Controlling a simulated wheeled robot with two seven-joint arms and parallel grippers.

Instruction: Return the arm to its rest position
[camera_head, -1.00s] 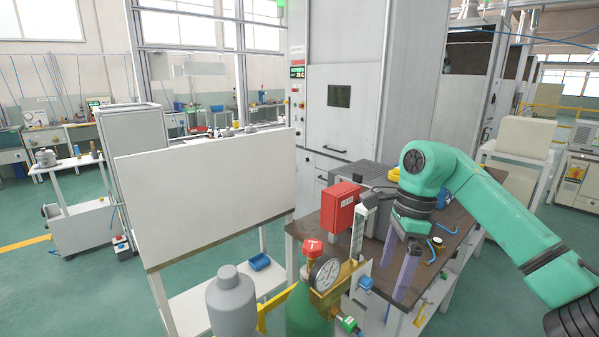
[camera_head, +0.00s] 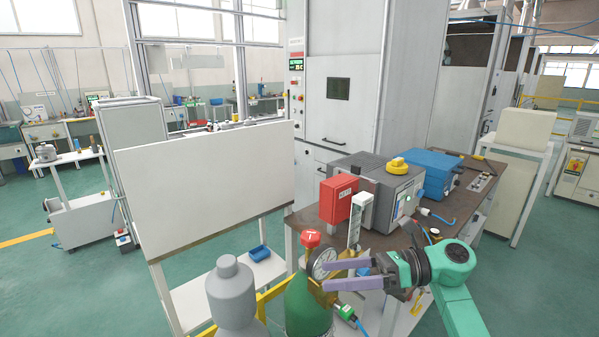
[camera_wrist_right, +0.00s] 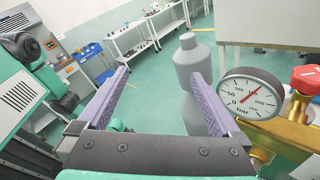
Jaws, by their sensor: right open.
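My right arm comes in from the lower right in the head view. Its gripper (camera_head: 340,276) points left, with its two purple fingers apart, in front of the gauge on the green gas cylinder (camera_head: 308,308). The right wrist view also shows both fingers of this gripper (camera_wrist_right: 165,98) spread, with nothing between them but floor and part of a grey cylinder (camera_wrist_right: 192,65) behind. The pressure gauge (camera_wrist_right: 250,94) is just to the right of the right finger there. My left gripper is not in view.
A workbench (camera_head: 392,238) carries a red box (camera_head: 338,198), a grey machine (camera_head: 385,185) and a blue box (camera_head: 432,172). The red valve knob (camera_head: 310,238) stands close to the fingers. A white panel (camera_head: 205,185) is at left. Green floor is open at far left.

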